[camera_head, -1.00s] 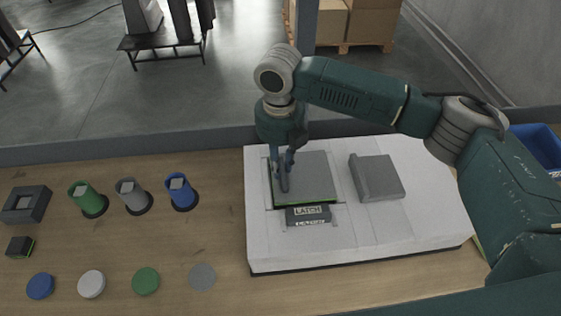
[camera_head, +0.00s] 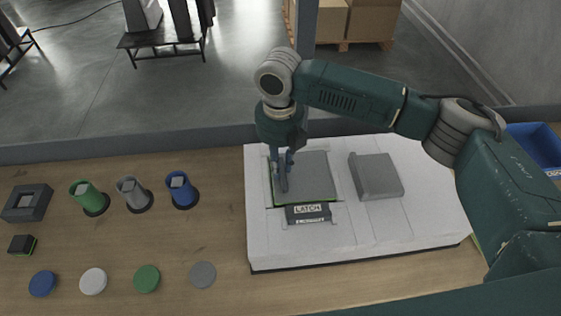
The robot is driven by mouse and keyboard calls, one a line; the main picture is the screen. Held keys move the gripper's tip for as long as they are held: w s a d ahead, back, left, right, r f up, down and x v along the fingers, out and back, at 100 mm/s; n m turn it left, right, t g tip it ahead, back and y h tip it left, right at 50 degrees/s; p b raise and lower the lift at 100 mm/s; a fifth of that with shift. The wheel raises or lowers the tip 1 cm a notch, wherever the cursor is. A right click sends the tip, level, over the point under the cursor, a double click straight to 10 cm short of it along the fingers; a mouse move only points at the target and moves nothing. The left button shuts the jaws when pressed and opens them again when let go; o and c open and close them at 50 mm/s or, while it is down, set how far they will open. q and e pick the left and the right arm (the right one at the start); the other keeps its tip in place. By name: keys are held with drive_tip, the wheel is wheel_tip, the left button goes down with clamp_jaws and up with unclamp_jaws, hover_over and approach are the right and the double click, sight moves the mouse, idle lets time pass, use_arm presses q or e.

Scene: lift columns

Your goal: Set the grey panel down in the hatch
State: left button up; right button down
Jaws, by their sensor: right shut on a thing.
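The grey panel (camera_head: 313,177) is a flat square plate with a green lower edge. It lies at the hatch (camera_head: 338,207) in the white board, just behind the black latch block labelled LATCH (camera_head: 307,213). My right gripper (camera_head: 281,185) points down and is shut on the panel near its left side. I cannot tell whether the panel sits fully flush or slightly above the opening; the gripper hides part of its left edge. My left gripper is not in view.
A second grey block (camera_head: 376,177) lies on the white board (camera_head: 430,190) to the right. Green, grey and blue cups (camera_head: 181,190) stand left of the board, with several coloured discs (camera_head: 146,279) in front. A blue bin (camera_head: 540,148) is at the far right.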

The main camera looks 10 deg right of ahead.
idle(0.4)
drive_tip(key=c, duration=1.5)
unclamp_jaws()
drive_tip(key=shift+c, duration=0.2)
drive_tip(key=shift+f, duration=0.1)
wheel_tip(320, 180, up, 5)
drive_tip(key=p, duration=0.5)
drive_tip(key=shift+r+p, duration=0.95)
drive_tip(key=shift+r, duration=0.1)
